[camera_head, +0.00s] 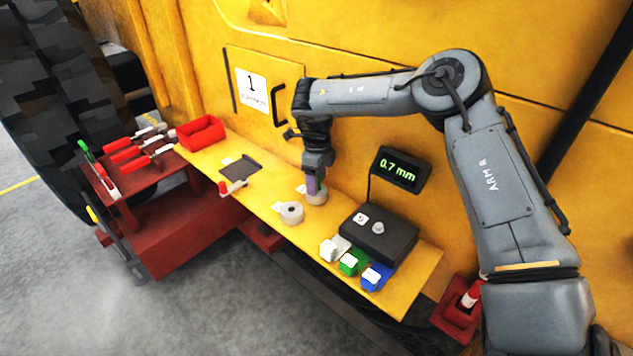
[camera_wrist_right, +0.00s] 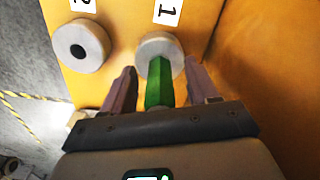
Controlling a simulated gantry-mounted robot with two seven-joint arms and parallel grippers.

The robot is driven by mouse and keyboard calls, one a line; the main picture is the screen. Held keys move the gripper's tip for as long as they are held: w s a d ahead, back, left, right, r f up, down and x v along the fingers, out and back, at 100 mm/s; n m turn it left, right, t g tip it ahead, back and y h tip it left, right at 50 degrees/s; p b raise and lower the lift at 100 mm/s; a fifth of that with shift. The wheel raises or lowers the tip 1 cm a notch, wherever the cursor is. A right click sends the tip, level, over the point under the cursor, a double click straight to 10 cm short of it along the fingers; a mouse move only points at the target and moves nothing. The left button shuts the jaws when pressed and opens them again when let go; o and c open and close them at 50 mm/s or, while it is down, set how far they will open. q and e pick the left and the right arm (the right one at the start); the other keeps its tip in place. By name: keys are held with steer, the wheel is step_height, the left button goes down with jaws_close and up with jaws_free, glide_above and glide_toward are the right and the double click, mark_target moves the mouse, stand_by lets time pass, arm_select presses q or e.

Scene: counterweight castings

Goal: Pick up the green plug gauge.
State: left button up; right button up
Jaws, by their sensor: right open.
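The green plug gauge (camera_wrist_right: 159,85) shows in the right wrist view as a green bar, with its far end at the top of the grey round casting (camera_wrist_right: 160,44) beside label 1. I cannot tell how deep it sits in the bore. My right gripper (camera_wrist_right: 160,72) is open, with one finger on each side of the green gauge and gaps showing. In the head view my right gripper (camera_head: 315,184) points down over the same casting (camera_head: 317,199) and hides the gauge. My left gripper is not in view.
A second casting (camera_head: 292,212) with an open bore stands close by, beside label 2. A dark box (camera_head: 385,232), white, green (camera_head: 350,263) and blue (camera_head: 376,277) blocks stand to the right. A display (camera_head: 401,169) reads 0.7 mm. A red bin (camera_head: 201,132) and red-handled tools are left.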

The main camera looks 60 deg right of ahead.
steer(key=shift+c, duration=0.3)
steer(key=c, duration=1)
jaws_close()
steer(key=shift+r, duration=0.15)
